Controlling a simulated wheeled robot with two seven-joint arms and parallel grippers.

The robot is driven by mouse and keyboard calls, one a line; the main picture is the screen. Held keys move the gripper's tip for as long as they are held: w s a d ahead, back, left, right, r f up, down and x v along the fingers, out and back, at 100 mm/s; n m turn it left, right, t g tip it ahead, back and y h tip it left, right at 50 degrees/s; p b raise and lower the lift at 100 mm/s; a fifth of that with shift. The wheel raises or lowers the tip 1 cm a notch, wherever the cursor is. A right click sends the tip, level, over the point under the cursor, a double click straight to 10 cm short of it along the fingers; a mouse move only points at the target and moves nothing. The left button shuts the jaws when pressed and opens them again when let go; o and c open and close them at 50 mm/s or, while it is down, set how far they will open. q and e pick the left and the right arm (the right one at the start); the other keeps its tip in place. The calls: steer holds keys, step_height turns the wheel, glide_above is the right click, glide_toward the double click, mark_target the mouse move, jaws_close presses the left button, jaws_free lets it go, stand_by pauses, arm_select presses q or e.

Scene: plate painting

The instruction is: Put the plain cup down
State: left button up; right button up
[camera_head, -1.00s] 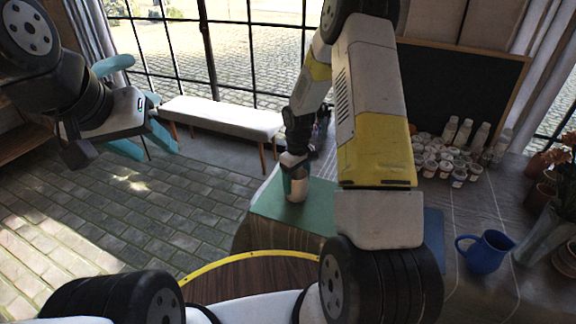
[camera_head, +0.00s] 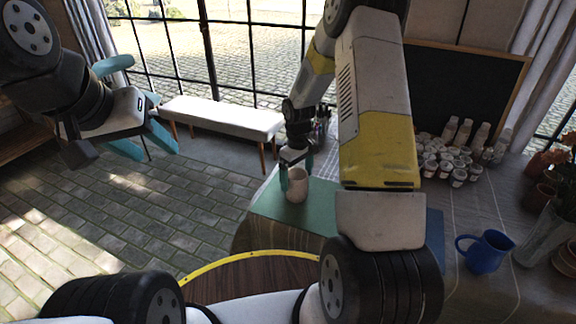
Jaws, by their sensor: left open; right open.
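The plain cup (camera_head: 297,186), a pale pinkish cup, stands upright on the green mat (camera_head: 318,215) near the table's left edge. My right gripper (camera_head: 296,174) is open at the cup, with one teal finger at its left side and the other at its upper right. Whether the fingers touch the cup cannot be told. My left gripper (camera_head: 160,142) is open and empty, held out over the brick floor at the left, away from the table.
A blue jug (camera_head: 485,252) stands on the table at the right. Several small paint pots (camera_head: 445,160) and bottles (camera_head: 463,132) stand at the back before a dark board (camera_head: 455,90). Potted plants (camera_head: 556,190) are at the far right. A white bench (camera_head: 222,118) stands by the window.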

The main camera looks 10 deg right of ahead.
steer(key=s+r+m+t, duration=0.1)
steer(key=s+r, duration=0.4)
steer(key=r, duration=0.8)
steer(key=s+r+m+t, duration=0.2)
steer(key=s+r, duration=0.2)
steer(key=r, duration=0.9)
steer(key=s+a+r+m+t+y, duration=0.1)
steer(key=s+r, duration=0.2)
steer(key=s, duration=0.5)
steer(key=s+a+r+m+t+y, duration=0.1)
steer(key=s+r, duration=0.3)
steer(key=s, duration=0.4)
steer(key=shift+a+m+t, duration=0.4)
steer(key=shift+m+t, duration=0.1)
steer(key=shift+t, duration=0.1)
steer(key=shift+s, duration=0.1)
